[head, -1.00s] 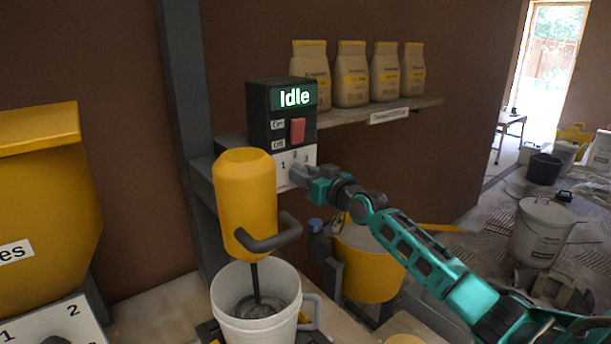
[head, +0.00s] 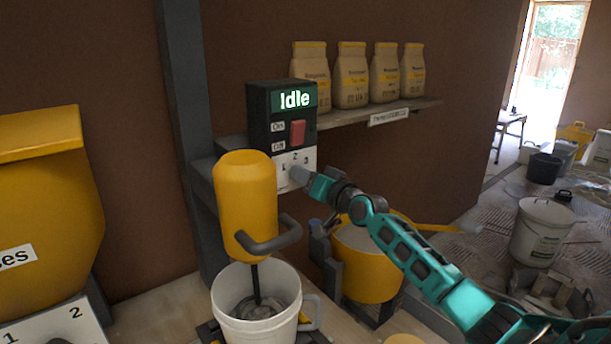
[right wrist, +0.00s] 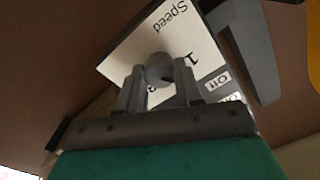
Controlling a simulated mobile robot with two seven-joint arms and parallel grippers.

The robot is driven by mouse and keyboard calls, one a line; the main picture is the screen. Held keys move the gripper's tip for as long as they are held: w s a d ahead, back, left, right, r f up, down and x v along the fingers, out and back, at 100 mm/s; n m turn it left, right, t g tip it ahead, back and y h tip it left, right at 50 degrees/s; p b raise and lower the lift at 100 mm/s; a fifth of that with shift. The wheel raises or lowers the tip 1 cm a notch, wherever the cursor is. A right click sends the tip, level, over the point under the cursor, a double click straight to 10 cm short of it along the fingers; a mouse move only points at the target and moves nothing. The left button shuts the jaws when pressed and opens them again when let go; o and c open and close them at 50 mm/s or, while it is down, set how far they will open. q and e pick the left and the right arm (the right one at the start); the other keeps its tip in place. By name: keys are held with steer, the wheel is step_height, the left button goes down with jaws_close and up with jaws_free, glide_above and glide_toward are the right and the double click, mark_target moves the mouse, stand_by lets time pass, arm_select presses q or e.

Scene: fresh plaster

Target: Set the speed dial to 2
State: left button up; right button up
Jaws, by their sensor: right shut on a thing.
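The speed dial (right wrist: 160,70) is a small grey knob on a white plate (right wrist: 187,36) marked "Speed", below the on/off switch of a dark control box (head: 259,112). The head view shows numbers 1, 2 and 3 around it; the gripper covers most of the knob there. My right gripper (head: 299,175) reaches it from the right. In the right wrist view its two grey fingers (right wrist: 157,90) are shut on the dial, one on each side. The dial's pointer cannot be made out. The box's display (head: 295,98) reads "Idle". My left gripper is not in view.
The yellow mixer body (head: 245,195) with a grey handle stands just left of my gripper, above a white bucket (head: 228,322). A red switch (head: 298,132) sits above the dial. A shelf (head: 432,102) with several bags is at the right. A yellow bucket (head: 358,281) is below my arm.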

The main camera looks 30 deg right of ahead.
steer(key=shift+m+p, duration=0.65)
steer(key=shift+m, duration=2.65)
steer(key=o, duration=1)
steer(key=shift+o, duration=0.2)
steer(key=s+d, duration=0.1)
steer(key=s, duration=1.2)
steer(key=shift+f+p, duration=0.15)
steer(key=shift+p, duration=0.2)
